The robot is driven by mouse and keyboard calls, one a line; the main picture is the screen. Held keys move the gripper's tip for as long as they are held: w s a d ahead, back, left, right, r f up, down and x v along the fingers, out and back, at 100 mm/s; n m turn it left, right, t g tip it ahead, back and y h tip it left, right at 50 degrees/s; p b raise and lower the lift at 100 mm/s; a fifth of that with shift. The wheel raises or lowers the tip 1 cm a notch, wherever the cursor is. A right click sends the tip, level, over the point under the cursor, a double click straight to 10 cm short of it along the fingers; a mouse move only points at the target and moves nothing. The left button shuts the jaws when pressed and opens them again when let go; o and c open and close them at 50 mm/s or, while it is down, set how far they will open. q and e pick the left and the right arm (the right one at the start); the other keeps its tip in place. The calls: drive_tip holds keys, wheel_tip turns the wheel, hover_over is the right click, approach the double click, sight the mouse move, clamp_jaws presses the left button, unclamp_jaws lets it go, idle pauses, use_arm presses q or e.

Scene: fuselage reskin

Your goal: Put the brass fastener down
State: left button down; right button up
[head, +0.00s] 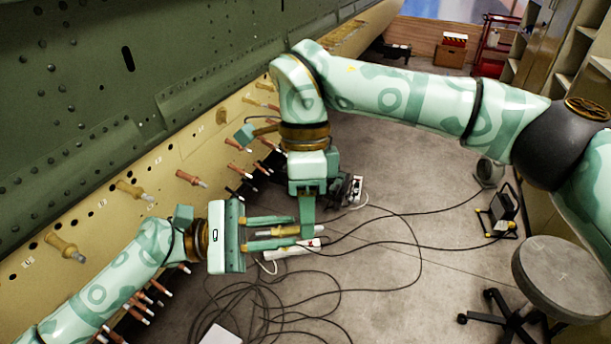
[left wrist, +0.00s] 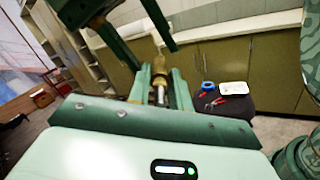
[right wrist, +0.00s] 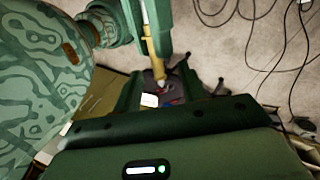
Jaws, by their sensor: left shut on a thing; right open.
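The brass fastener (head: 298,231) lies roughly level between the fingers of my left gripper (head: 290,232), which is shut on it. In the left wrist view the fastener (left wrist: 160,76) sticks out between the two green fingers. My right gripper (head: 308,212) is open and points down over the fastener's far end, with one finger close beside it. In the right wrist view the fastener (right wrist: 153,55) and left fingers show just beyond the open jaws. I cannot tell whether the right fingers touch it.
The tan skin panel (head: 95,225) on the left carries several brass and copper-red fasteners. Cables (head: 340,290) and a power strip (head: 293,248) lie on the floor below. A round stool (head: 568,275) stands at right; the left wrist view shows tape, pliers and a white tray on a dark round top (left wrist: 235,107).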

drive_tip(key=shift+x, duration=0.8)
clamp_jaws()
use_arm(q)
drive_tip(key=c, duration=1.2)
unclamp_jaws()
